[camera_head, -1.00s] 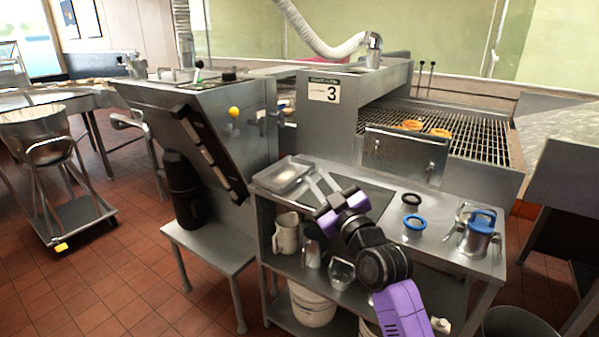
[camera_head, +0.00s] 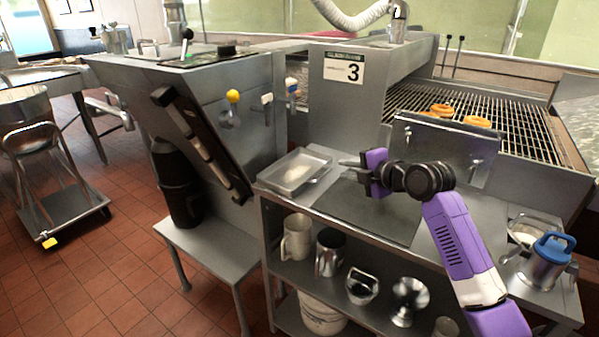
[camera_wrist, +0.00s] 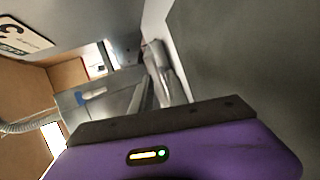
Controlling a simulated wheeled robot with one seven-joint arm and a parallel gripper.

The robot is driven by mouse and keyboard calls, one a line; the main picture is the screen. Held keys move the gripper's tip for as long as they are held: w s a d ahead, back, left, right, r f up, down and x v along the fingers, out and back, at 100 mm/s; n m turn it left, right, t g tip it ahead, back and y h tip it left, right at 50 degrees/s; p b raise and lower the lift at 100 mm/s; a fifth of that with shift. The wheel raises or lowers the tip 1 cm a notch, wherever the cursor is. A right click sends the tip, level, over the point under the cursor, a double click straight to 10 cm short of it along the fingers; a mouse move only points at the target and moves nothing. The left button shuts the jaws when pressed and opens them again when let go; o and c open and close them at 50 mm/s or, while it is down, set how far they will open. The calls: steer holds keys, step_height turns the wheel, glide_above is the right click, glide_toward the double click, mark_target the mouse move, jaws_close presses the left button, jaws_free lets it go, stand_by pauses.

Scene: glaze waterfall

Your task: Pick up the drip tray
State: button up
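The drip tray appears to be the shallow, rectangular metal tray (camera_head: 277,184) on the left end of the steel worktable in the head view. A pale patch shows on its floor. My gripper (camera_head: 343,163) is just right of the tray, its fingers pointing left toward the tray's right rim. It looks open and holds nothing that I can see. A small gap seems to separate the fingertips from the rim, but contact is hard to judge. In the wrist view, metallic finger parts show above the purple hand, and I cannot make out the tray clearly.
An upright steel plate (camera_head: 440,147) and a wire conveyor with rings stand behind. Jugs and cups fill the shelf below.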

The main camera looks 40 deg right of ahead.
mark_target(331, 167)
steer(key=x, duration=0.7)
steer(key=shift+a+f+b, duration=0.1)
steer(key=shift+a+b, duration=0.2)
steer(key=shift+a, duration=0.05)
jaws_close()
steer(key=shift+s+f, duration=0.1)
stand_by(0.7)
